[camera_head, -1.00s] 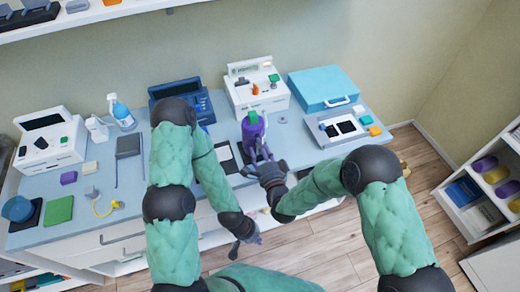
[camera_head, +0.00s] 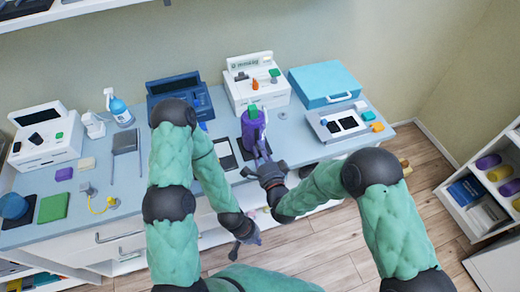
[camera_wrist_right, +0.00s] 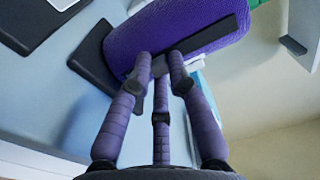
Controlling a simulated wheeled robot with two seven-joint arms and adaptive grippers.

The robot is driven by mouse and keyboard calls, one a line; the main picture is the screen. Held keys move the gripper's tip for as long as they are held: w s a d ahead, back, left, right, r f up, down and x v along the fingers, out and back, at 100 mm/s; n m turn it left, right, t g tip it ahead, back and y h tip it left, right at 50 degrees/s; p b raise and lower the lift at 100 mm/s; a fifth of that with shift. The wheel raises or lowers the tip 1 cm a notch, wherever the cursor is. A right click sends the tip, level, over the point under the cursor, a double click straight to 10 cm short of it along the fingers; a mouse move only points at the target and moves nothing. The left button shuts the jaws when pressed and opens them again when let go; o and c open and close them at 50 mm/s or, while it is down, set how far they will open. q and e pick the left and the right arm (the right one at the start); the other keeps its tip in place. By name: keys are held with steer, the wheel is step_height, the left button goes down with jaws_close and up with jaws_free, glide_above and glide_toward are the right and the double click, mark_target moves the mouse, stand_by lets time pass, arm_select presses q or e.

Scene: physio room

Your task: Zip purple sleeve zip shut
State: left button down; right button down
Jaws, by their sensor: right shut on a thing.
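The purple sleeve (camera_head: 253,130) stands upright near the front of the counter, with a green top showing above it. In the right wrist view the sleeve (camera_wrist_right: 190,24) lies across the top, with a dark strip along its side. My right gripper (camera_head: 264,165) reaches the sleeve's front. In the wrist view my right gripper (camera_wrist_right: 162,68) is shut at the dark strip, on a small grey piece that looks like the zip pull. My left gripper (camera_head: 248,238) hangs low in front of the counter, apart from the sleeve; its fingers are too small to read.
The counter (camera_head: 205,180) holds a dark mat, a white tablet (camera_head: 225,153) left of the sleeve, a white device (camera_head: 258,88) behind it, a blue case (camera_head: 325,85) and a tray (camera_head: 338,122) to the right. An open shelf (camera_head: 480,205) stands far right.

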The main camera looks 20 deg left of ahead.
steer(key=shift+f+b, duration=1.05)
steer(key=shift+f, duration=0.45)
steer(key=shift+s, duration=0.1)
steer(key=c, duration=1.2)
jaws_free()
steer(key=shift+f, duration=0.1)
steer(key=shift+o, duration=0.2)
steer(key=v, duration=1.2)
